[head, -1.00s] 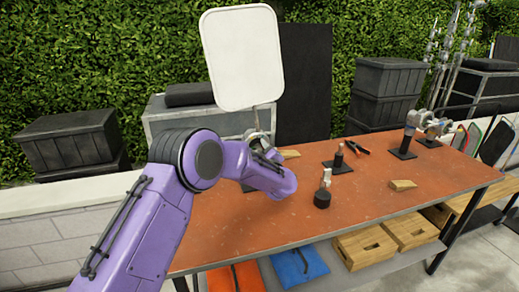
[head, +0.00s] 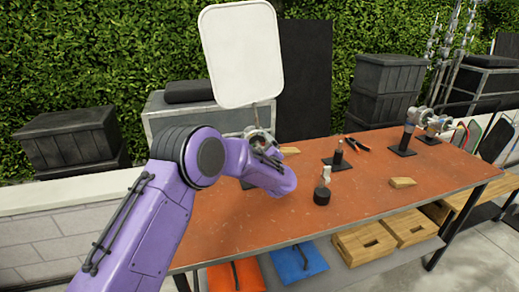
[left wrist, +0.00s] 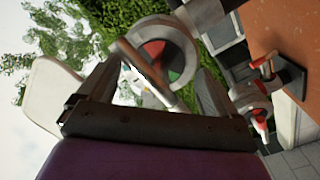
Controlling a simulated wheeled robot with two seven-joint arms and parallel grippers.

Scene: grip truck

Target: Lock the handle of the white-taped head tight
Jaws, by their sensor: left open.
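A metal grip head with a red and green disc (left wrist: 158,58) fills the upper middle of the left wrist view. A pale bar lies aslant across its lower side. My left gripper (left wrist: 152,80) is open, its two fingers on either side of this head; I cannot tell whether they touch it. In the head view the head (head: 262,138) shows small under the white panel (head: 241,55), partly hidden by my purple left arm, which also hides most of the gripper. I cannot make out white tape on it. My right gripper is not in view.
The orange-brown table (head: 270,220) holds a black-based stand (head: 322,196), wooden wedges (head: 403,183), red-handled pliers (head: 356,145) and other heads on stands (head: 408,135). A second head with red parts (left wrist: 262,85) is at right in the wrist view. The table's front middle is clear.

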